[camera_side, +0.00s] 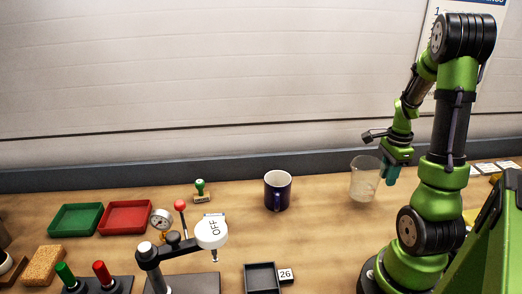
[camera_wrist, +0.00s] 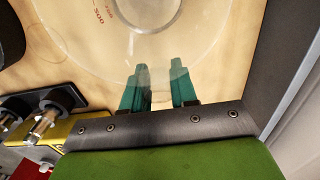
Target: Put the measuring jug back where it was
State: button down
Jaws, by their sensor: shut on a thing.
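The measuring jug (camera_side: 364,184) is clear and see-through, upright at the right of the bench in the side view, to the left of my arm. In the wrist view the clear jug (camera_wrist: 75,45) fills the upper part, with red marks on it. My gripper (camera_side: 381,168) is at the jug's right side, near its rim. In the wrist view the two teal fingers of my gripper (camera_wrist: 159,80) are on either side of the jug's clear wall, shut on it. I cannot tell whether the jug's base touches the bench.
A dark blue mug (camera_side: 277,192) stands left of the jug, with a stamp (camera_side: 200,191) beyond it. Red (camera_side: 126,217) and green (camera_side: 76,219) trays lie further left. A press marked OFF (camera_side: 211,232) and a black tray (camera_side: 262,279) by a 26 tag are in front.

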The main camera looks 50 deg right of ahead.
jog(key=shift+f, duration=1.85)
jog(key=shift+f, duration=0.15)
jog(key=c, duration=0.9)
grip_release()
